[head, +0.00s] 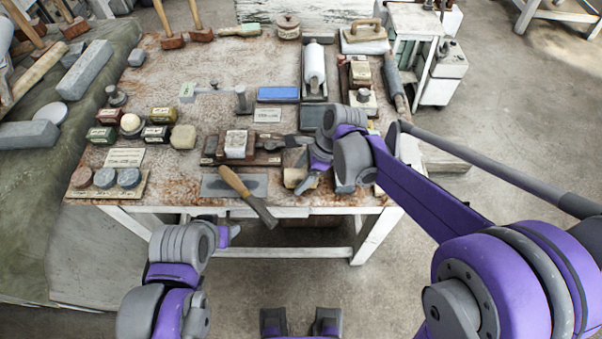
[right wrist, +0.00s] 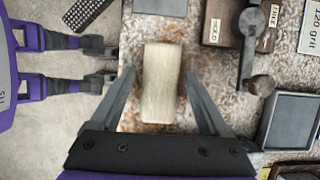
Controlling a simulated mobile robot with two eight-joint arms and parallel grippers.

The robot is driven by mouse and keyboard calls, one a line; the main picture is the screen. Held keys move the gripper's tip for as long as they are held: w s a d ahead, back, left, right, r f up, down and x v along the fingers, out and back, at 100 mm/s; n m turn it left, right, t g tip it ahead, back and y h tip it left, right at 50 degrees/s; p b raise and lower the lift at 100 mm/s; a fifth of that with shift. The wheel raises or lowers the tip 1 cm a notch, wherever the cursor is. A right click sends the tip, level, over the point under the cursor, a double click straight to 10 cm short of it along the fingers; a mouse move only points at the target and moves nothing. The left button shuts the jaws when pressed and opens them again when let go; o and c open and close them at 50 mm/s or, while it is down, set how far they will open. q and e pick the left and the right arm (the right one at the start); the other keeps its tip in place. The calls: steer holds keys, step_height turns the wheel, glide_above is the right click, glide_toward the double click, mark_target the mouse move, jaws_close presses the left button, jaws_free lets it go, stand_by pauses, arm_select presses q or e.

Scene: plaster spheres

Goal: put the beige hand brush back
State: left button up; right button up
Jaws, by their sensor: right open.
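The beige hand brush (right wrist: 162,82), a pale oblong block in the right wrist view, lies on the stained tabletop close to the front edge. It also shows in the head view (head: 293,178), partly hidden by my right gripper. My right gripper (head: 297,165) is open above it. In the right wrist view the two fingers stand apart on either side of the brush; whether they touch it I cannot tell. My left gripper (head: 230,235) is low in front of the table, away from the brush, and its fingers do not show clearly.
A wooden-handled tool (head: 236,182) lies over a grey plate (head: 212,187) and sticks out past the front edge. Labelled blocks (head: 237,144) and a grey tray (right wrist: 291,119) are close by. Another brush (head: 240,31) lies at the back. The table's middle left has bare room.

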steer(key=shift+d+r, duration=0.1)
steer(key=shift+r, duration=0.3)
steer(key=v, duration=1.1)
steer(key=s+d+f+n+t+h, duration=0.2)
steer(key=s+d+n, duration=0.4)
steer(key=n, duration=0.3)
steer(key=s+d+f+n+t+h, duration=0.2)
steer(key=s+d+f+n+t, duration=0.1)
steer(key=s+d+n, duration=0.4)
steer(key=shift+s+d+f+n+p, duration=0.2)
steer(key=shift+s+f+n+p, duration=0.2)
steer(key=shift+s+f+n, duration=0.7)
